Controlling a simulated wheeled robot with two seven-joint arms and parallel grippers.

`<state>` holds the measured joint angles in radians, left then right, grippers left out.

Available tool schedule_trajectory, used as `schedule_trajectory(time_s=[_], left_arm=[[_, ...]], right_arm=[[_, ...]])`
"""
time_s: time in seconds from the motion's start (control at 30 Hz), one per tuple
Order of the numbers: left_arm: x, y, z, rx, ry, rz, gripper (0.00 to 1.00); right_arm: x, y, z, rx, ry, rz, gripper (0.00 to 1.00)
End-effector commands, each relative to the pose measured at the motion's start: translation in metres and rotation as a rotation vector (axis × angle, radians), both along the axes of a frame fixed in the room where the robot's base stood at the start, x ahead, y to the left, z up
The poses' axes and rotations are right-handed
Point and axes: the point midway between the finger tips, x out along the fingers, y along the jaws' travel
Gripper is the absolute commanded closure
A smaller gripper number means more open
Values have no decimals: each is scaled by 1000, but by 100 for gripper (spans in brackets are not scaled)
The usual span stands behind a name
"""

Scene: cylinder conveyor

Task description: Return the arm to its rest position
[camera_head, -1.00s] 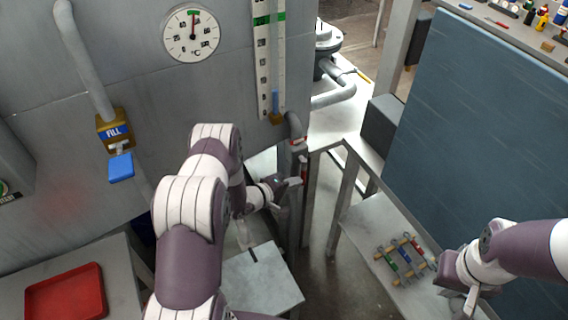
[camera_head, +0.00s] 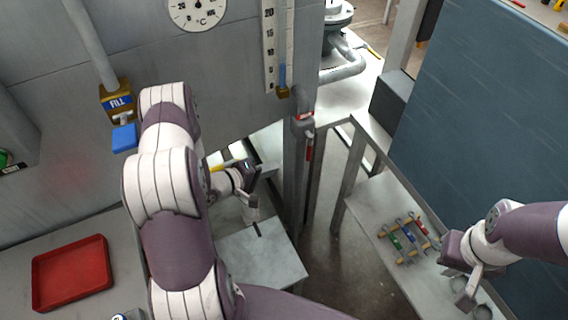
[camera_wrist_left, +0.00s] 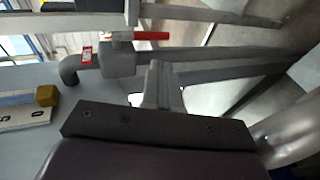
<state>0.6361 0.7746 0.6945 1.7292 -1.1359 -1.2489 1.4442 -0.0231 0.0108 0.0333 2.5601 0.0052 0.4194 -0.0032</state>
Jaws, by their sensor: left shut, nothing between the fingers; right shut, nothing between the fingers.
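My left arm reaches from the bottom of the head view up past the left side, and its gripper (camera_head: 250,200) is in front of the grey wall, above a small grey table. In the left wrist view the fingers of my left gripper (camera_wrist_left: 156,85) are together, with nothing between them. A grey pipe valve with a red handle (camera_wrist_left: 150,36) shows just beyond the fingertips there, apart from them as far as I can tell. My right gripper (camera_head: 468,292) is at the lower right of the head view, shut and empty, above the end of a grey bench.
A red tray (camera_head: 72,272) lies on the left table. A blue-handled FILL valve (camera_head: 124,138) and a level gauge (camera_head: 270,50) are on the grey wall. A rack of colored tools (camera_head: 407,238) lies on the right bench (camera_head: 365,205). A blue panel (camera_head: 480,110) stands behind it.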

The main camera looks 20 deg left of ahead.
Motion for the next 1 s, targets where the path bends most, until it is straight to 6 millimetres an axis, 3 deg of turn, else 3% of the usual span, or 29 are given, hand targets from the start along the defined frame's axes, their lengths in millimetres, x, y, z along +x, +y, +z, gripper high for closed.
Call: schedule_trajectory(time_s=[0.2,0.73,0.83,0.9,0.97,1.0], left_arm=[[-11,6,5,0,-1,1,100],[-9,7,6,27,3,-1,100],[6,10,15,251,36,-23,100],[16,12,34,547,103,-66,100],[9,8,59,804,197,-136,100],[-6,0,76,938,270,-203,100]], right_arm=[[0,0,-1,0,0,0,100],[0,0,-1,0,0,0,100],[0,0,0,0,0,0,100],[0,0,0,0,0,0,100],[0,0,0,0,0,0,100],[0,0,-1,0,0,0,100]])
